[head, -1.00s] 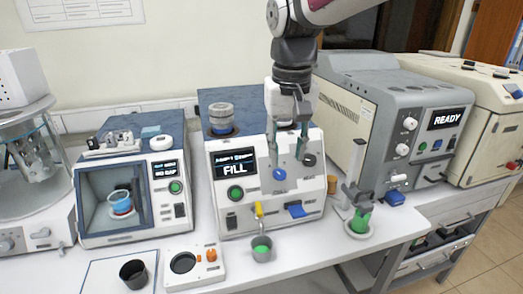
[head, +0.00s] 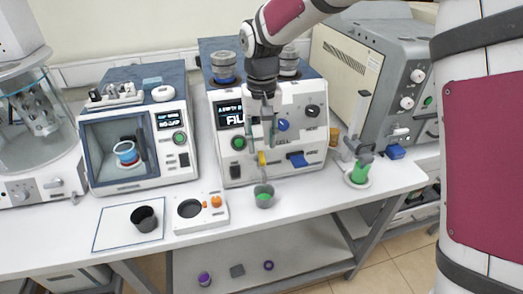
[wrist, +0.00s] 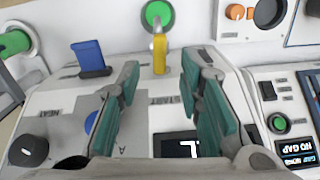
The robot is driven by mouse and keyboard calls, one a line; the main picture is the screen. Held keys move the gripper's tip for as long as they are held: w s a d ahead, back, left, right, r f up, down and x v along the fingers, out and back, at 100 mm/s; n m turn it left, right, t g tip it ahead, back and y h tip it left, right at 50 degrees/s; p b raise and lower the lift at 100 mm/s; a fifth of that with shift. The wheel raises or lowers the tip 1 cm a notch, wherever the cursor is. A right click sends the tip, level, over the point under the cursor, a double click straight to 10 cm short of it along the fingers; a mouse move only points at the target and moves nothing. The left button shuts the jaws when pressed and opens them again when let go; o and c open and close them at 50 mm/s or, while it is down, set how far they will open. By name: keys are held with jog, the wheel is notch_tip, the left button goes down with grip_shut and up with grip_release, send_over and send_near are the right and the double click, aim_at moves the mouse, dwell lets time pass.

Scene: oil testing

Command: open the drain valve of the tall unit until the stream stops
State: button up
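The tall unit (head: 308,98) is a white-fronted machine with a blue-grey top. Its yellow valve lever (head: 262,159) hangs low on the front, above a small grey cup (head: 264,202) of green liquid. My gripper (head: 263,144) is in front of the panel, just above the lever in the head view, and partly covers the screen. In the wrist view, the teal-padded fingers of my gripper (wrist: 160,62) are open and empty, with the yellow lever (wrist: 159,56) between their tips; I cannot tell contact. The cup shows beyond the lever (wrist: 157,13). I cannot make out a stream.
A blue lever (head: 297,159) sits right of the yellow one, with a blue knob (head: 283,125) and a dark knob above. A green-filled cylinder (head: 359,171) stands right. A dark cup (head: 144,217) and a white device (head: 202,212) stand left. Bench front is mostly clear.

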aim_at(261, 156)
jog(key=shift+f, duration=2.2)
grip_shut()
